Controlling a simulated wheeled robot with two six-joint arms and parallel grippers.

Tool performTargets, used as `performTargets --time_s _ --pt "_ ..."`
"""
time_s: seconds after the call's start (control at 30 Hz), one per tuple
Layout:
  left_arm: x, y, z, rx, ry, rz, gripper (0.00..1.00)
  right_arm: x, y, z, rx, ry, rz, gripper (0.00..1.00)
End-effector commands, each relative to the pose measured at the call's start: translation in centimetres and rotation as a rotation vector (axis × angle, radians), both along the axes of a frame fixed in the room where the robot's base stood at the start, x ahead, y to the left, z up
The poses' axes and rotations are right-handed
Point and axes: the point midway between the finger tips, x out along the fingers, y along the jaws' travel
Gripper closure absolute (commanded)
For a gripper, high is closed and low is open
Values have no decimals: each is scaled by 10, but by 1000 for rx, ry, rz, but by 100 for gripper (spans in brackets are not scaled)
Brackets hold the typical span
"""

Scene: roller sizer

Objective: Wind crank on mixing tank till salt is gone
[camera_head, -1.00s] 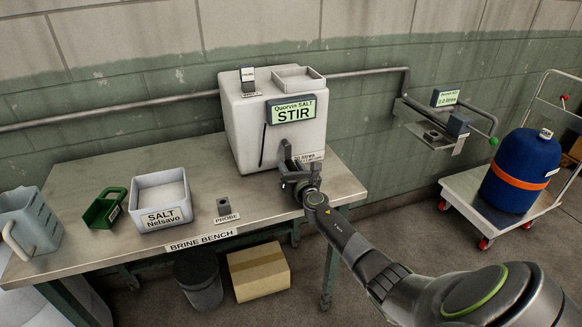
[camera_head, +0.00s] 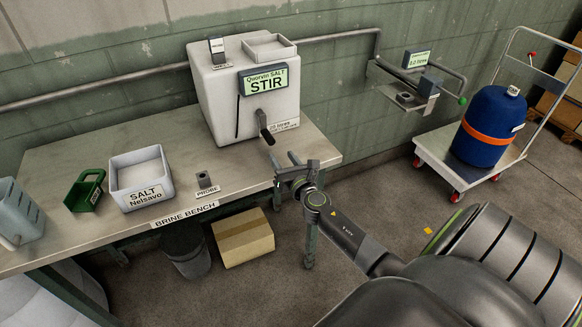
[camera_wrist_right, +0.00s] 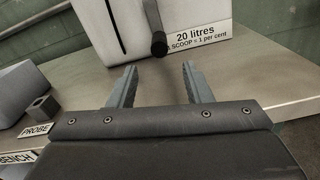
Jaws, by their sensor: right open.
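The white mixing tank (camera_head: 215,110) stands on the bench, with a dark sign reading "Quorvin SALT STIR" on its front. Its crank (camera_head: 264,127) hangs from the front face, with the dark handle low. In the right wrist view the crank handle (camera_wrist_right: 159,44) is ahead of the fingers, beyond their tips. My right gripper (camera_head: 284,158) is open and empty, in front of the tank and apart from the crank. Its two fingers (camera_wrist_right: 159,72) show in the wrist view with clear space between them. The inside of the tank is hidden. My left gripper is not seen.
On the bench (camera_head: 75,157) are a salt bin (camera_head: 147,187), a green scoop (camera_head: 86,190), a pale jug (camera_head: 20,215) and a probe (camera_head: 203,180). A cardboard box (camera_head: 243,240) and a bucket (camera_head: 187,258) are below. A trolley (camera_head: 437,150) carries a blue drum (camera_head: 487,125).

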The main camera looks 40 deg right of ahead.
Motion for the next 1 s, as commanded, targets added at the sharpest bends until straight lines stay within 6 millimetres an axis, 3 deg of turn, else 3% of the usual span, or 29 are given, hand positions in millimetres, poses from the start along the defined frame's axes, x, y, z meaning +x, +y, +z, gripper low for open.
performTargets --time_s 0.1,0.33,1.0 --pt "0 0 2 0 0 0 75 -22 6 0 3 1 0 55" --pt "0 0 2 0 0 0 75 -45 11 -1 1 1 0 55" --pt "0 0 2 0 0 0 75 -48 11 -3 10 3 -1 55"
